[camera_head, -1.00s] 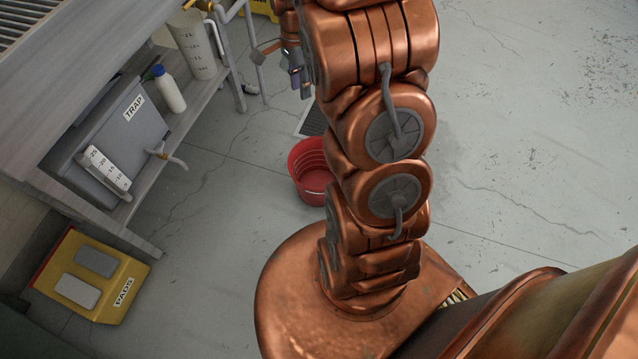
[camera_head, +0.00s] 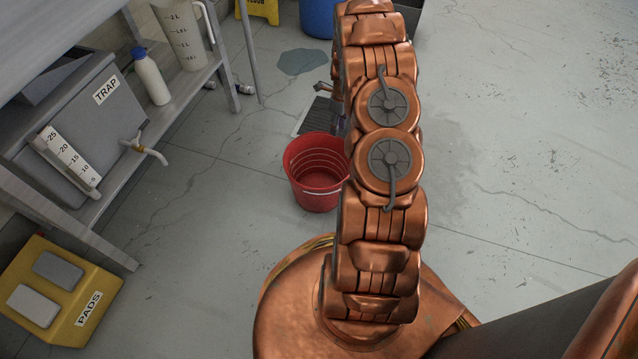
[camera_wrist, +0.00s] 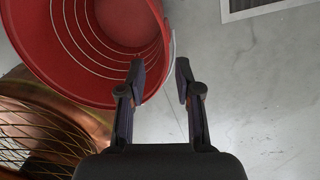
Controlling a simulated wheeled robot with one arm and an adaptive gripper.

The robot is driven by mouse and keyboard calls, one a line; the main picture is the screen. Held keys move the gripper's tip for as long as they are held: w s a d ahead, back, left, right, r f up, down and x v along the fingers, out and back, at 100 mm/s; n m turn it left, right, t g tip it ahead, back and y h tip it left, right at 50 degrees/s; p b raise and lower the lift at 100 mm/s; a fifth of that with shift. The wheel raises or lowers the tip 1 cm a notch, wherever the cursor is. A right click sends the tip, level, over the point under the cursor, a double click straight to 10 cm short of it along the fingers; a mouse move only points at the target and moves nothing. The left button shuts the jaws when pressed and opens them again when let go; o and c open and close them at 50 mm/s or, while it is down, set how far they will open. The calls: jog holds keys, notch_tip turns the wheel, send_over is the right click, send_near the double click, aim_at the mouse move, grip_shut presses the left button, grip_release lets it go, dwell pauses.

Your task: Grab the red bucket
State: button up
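The red bucket (camera_head: 317,187) stands upright on the grey floor, just left of my arm in the head view, with pale rings inside and a light wire handle. My arm hides part of its right side. In the wrist view the bucket (camera_wrist: 85,75) fills the upper left. My gripper (camera_wrist: 160,82) is open and empty. Its left finger overlaps the bucket's wall and its right finger is over the floor outside, so the rim's right edge lies between them in the picture. I cannot tell the height gap. In the head view my arm mostly hides the gripper.
A floor grate (camera_head: 316,117) lies behind the bucket. A bench with a grey TRAP box (camera_head: 85,125), a white bottle (camera_head: 152,77) and a measuring jug (camera_head: 183,38) stands left. A yellow PADS box (camera_head: 62,290) is front left. A blue bin (camera_head: 318,18) stands behind. The right floor is clear.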

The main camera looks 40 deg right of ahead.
aim_at(336, 146)
jog(key=shift+s+a+f+b, duration=0.15)
jog(key=shift+f+b, duration=0.6)
jog(key=shift+f, duration=1.45)
jog(key=shift+w+a+f+b, duration=0.1)
jog(key=shift+f+b, duration=0.6)
jog(key=shift+f, duration=1.5)
grip_shut()
jog(key=shift+r, duration=0.1)
